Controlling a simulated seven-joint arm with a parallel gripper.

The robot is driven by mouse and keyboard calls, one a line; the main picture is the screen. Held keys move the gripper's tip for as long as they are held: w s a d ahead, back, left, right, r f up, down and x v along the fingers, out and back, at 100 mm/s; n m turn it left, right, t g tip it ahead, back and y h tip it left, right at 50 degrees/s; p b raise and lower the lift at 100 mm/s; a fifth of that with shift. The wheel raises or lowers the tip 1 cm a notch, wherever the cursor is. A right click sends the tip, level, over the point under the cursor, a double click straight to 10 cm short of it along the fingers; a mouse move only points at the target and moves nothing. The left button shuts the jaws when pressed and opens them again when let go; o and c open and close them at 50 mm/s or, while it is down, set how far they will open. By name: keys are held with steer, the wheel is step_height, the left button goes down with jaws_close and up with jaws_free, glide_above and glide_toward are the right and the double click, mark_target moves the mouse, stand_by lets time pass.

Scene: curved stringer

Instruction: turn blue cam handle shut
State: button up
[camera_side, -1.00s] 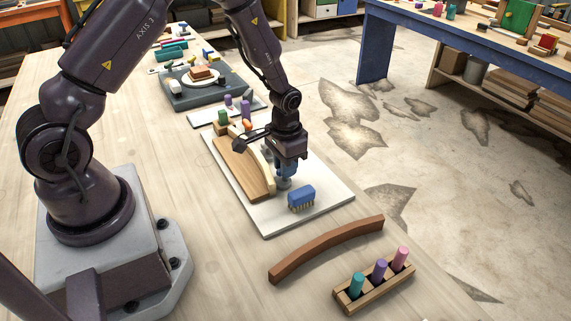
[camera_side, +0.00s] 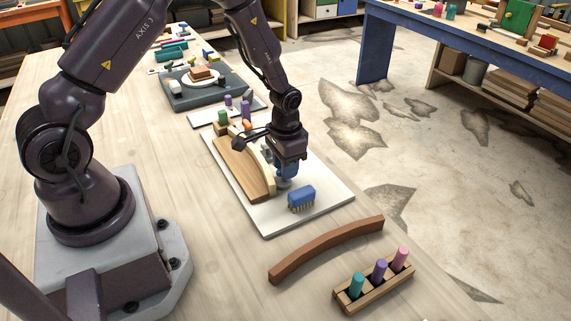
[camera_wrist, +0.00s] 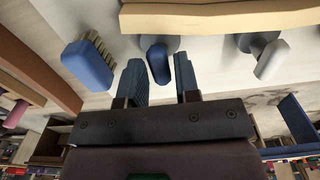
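The blue cam handle (camera_wrist: 158,62) shows in the wrist view on a grey round cam, beside a pale curved strip (camera_wrist: 220,16). My gripper (camera_wrist: 159,72) is open, with one blue-padded finger on each side of the handle; I cannot tell whether either touches it. A second cam with a light grey handle (camera_wrist: 271,60) stands to the right in the wrist view. In the side view my gripper (camera_side: 287,172) is low over the white board (camera_side: 325,185), at the outer side of the pale strip (camera_side: 266,168). There the blue handle is hidden by the fingers.
A blue brush (camera_side: 301,197) stands on the board close to my gripper; it also shows in the wrist view (camera_wrist: 88,66). A brown curved stringer (camera_side: 325,249) and a rack (camera_side: 374,288) with coloured pegs lie nearer the camera. Bare board lies right of the gripper.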

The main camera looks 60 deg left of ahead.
mark_target(277, 184)
step_height(277, 184, up, 13)
stand_by(0.4)
steer(key=s+d+r+t, duration=0.2)
steer(key=s+d+r, duration=0.1)
steer(key=s+r, duration=0.5)
steer(key=s+d+r+t, duration=0.3)
steer(key=s+r, duration=0.6)
steer(key=shift+s+d+r+t, duration=0.15)
steer(key=shift+s+r+t, duration=0.15)
steer(key=shift+s, duration=0.1)
stand_by(1.1)
